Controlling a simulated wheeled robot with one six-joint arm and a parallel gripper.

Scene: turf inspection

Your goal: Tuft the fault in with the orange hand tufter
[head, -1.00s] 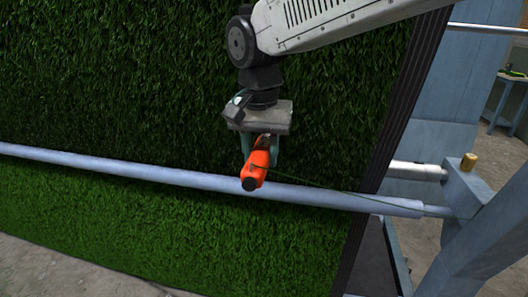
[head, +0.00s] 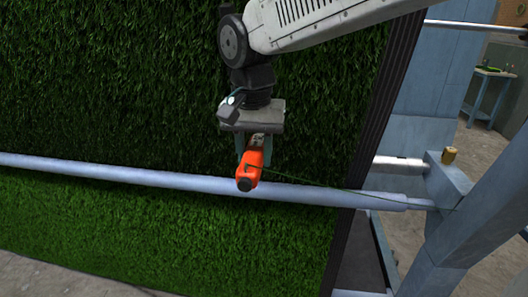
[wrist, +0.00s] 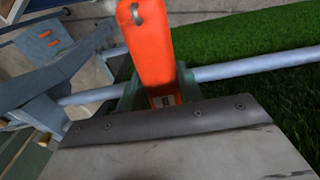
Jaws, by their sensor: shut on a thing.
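The orange hand tufter (head: 250,166) is in my gripper (head: 252,150), in front of the turf and just above the pale blue roller bar. Its dark end points down towards the camera. In the wrist view the tufter (wrist: 150,50) stands up from between the green jaws, which are shut on it. A thin green yarn runs from the tufter to the right, towards the frame. The green turf (head: 120,80) hangs as a tall sheet behind my gripper. I cannot make out a fault in the visible turf.
The pale blue roller bar (head: 100,172) crosses the turf and meets a blue frame post (head: 455,215) at the right. A brass-coloured knob (head: 449,155) tops its bracket. A small blue table (head: 490,85) stands far right. Concrete floor shows below.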

